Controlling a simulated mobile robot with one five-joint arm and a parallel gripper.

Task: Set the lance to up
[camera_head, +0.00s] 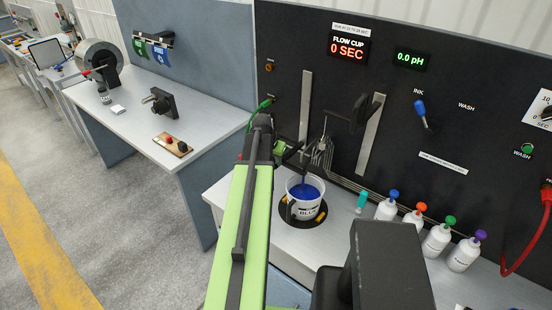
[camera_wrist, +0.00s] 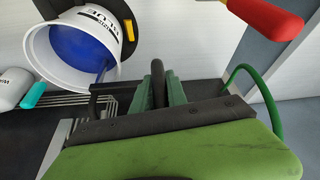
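The white cup (camera_head: 306,203) of blue ink stands in a round dark recess on the counter, and a thin dark rod, which I take as the lance (camera_head: 301,173), reaches down into it. In the wrist view the cup (camera_wrist: 80,52) and the rod (camera_wrist: 104,70) show at the upper left. My gripper (camera_head: 281,149) is at the left slot of the black panel, beside the rod. In the wrist view my gripper's green fingers (camera_wrist: 161,90) stand on both sides of a dark upright handle (camera_wrist: 157,78) and appear to touch it. Its lower part is hidden.
Two vertical slots, left (camera_head: 305,107) and right (camera_head: 370,135), run down the panel. A black lever (camera_head: 362,110) stands at the right one. Several bottles, including a blue-capped one (camera_head: 386,207), line the counter. A green cable (camera_wrist: 262,92) hangs close to my gripper, near a red handle (camera_wrist: 267,15).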

